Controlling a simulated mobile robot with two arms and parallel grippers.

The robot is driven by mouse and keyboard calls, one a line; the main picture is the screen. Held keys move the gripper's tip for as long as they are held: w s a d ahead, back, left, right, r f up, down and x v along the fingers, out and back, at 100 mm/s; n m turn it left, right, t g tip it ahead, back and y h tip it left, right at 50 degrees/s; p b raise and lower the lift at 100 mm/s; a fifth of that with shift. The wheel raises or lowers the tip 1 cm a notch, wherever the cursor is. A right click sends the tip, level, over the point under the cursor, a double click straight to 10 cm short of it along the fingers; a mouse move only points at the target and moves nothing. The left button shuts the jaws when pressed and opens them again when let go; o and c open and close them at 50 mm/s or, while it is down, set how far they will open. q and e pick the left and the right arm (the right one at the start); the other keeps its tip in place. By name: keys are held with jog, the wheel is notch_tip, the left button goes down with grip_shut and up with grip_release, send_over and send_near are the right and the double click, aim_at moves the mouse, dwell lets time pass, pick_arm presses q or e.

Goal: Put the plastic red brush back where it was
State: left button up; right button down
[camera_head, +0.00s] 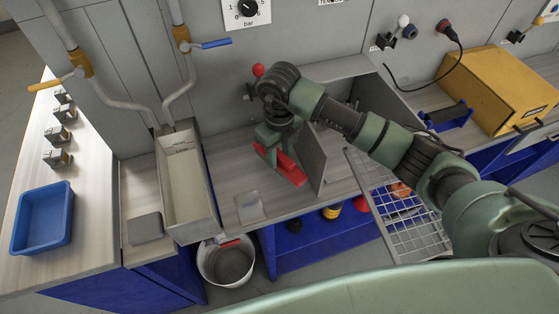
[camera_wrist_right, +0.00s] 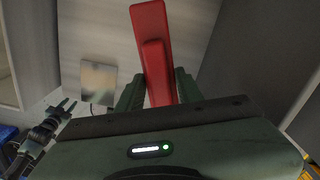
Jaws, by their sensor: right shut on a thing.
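The red plastic brush (camera_head: 286,168) is in my right gripper (camera_head: 272,140), over the wooden worktop in the middle of the head view. In the right wrist view the brush (camera_wrist_right: 152,40) points away between the two green fingers, which are shut on it. The fingers hide part of it. I cannot tell whether the brush touches the worktop. My left gripper (camera_wrist_right: 66,107) shows small at the lower left of the right wrist view, with its fingers apart and nothing between them. It is not in the head view.
An upright grey panel (camera_head: 312,160) stands right beside the brush. A small grey plate (camera_head: 250,207) lies on the worktop (camera_head: 225,165) to the left. A long trough (camera_head: 185,190), a white bucket (camera_head: 227,264) and a wire rack (camera_head: 412,228) are around it.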

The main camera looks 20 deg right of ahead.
aim_at(279, 163)
notch_tip(279, 163, down, 4)
jog(key=shift+r+p, duration=0.15)
jog(key=shift+p, duration=0.35)
jog(key=shift+f, duration=0.35)
jog(key=shift+f, duration=0.1)
jog(key=c, duration=0.9)
grip_release()
